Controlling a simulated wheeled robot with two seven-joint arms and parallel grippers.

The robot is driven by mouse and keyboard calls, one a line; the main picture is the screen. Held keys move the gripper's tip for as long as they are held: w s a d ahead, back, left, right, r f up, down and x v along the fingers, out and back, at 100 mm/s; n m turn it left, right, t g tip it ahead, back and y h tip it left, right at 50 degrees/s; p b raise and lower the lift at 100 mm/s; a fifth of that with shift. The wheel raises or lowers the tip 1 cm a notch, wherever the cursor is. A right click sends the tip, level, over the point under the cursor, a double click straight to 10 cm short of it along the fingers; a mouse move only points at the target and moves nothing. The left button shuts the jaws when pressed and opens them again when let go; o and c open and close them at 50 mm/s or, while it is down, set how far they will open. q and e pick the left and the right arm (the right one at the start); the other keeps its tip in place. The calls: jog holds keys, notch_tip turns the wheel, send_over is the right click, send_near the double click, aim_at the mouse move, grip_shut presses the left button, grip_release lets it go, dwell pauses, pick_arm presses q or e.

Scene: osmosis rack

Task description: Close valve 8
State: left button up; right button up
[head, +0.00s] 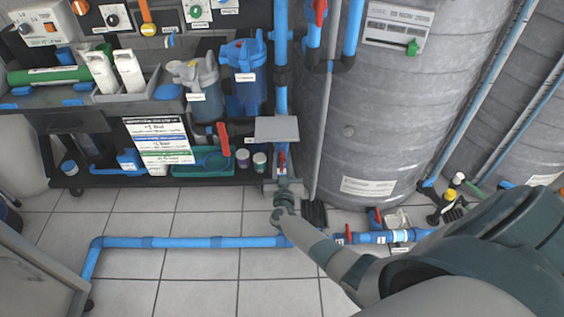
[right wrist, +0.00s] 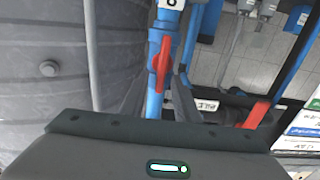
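In the right wrist view, a red valve handle (right wrist: 160,62) sits on a blue vertical pipe beside a white label with the digit 8 (right wrist: 171,3). The handle lies roughly along the pipe. In the head view, a small red handle (head: 281,160) shows on the vertical blue pipe (head: 281,60), below a grey plate (head: 277,130); it appears to be the same valve. My right gripper (head: 283,186) is just below that handle, close to the pipe. Its fingers cannot be made out in either view, nor any contact. My left gripper is not in view.
A large grey tank (head: 390,110) stands right of the pipe. Left is a dark rack with blue filter housings (head: 243,88), another red handle (head: 223,138) and information cards (head: 158,140). A low blue pipe (head: 190,242) crosses the tiled floor.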

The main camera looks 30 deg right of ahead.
jog(key=shift+c, duration=0.2)
grip_shut()
